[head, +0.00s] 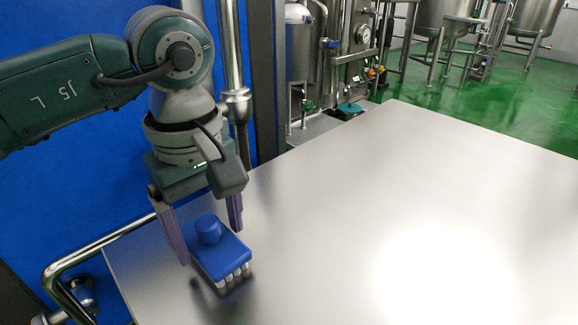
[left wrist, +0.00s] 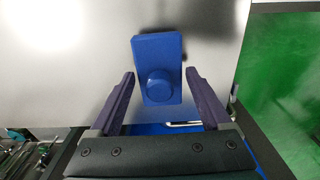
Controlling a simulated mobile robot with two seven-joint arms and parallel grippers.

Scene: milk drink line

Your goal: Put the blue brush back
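The blue brush (head: 222,254) has a flat block, a round knob on top and pale bristles underneath. It is at the left part of the metal table, bristles down. My left gripper (head: 210,246) is above it, pointing down, with its purple fingers apart, one on either side of the brush. In the left wrist view the brush (left wrist: 158,62) lies ahead of and between the open fingers (left wrist: 158,82), with gaps on both sides of the knob. I see no finger touching it. My right gripper is in neither view.
The metal table (head: 400,190) is bare apart from the brush, with wide free room to the right. A bent metal rail (head: 85,255) runs along its left edge. A blue wall (head: 60,190) and a vertical pipe (head: 233,60) stand behind my left arm. Steel tanks (head: 445,18) stand farther back.

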